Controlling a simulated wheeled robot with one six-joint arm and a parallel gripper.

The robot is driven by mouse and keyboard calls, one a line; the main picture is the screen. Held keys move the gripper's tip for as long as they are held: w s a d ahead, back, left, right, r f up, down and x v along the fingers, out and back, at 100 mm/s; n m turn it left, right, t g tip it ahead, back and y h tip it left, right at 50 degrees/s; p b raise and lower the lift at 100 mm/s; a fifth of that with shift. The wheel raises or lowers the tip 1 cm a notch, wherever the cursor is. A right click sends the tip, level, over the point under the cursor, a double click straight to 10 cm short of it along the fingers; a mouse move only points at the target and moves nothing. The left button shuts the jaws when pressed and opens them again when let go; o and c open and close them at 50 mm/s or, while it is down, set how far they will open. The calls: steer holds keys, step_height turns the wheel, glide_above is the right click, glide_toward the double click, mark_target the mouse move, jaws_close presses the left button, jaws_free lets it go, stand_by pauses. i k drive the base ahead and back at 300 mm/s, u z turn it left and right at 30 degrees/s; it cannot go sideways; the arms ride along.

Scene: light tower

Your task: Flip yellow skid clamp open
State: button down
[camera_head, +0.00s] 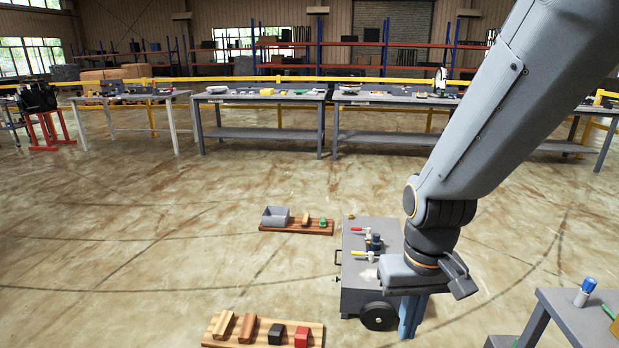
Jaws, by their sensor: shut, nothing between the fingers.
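The yellow clamp handle (361,254) lies on top of a dark grey wheeled skid (366,275) in the middle of the view. Its yellow end points left, and its metal part is to the right. I cannot tell how far its arm is raised. A clamp with a red handle (360,230) sits farther back on the same top. Between them is a dark blue fitting (375,242). My gripper (461,288) is at the end of my arm, right of the skid and apart from the yellow handle. It is shut and empty. My wrist hides the skid's right side.
A wooden board (312,229) with a grey bin (276,215) lies behind left. Another board (262,328) holding several blocks lies front left. A grey table (572,318) with a blue-and-white cylinder (585,292) stands front right.

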mark_target(361, 254)
steer(key=u, duration=0.1)
steer(key=i, duration=1.3)
steer(key=u, duration=0.1)
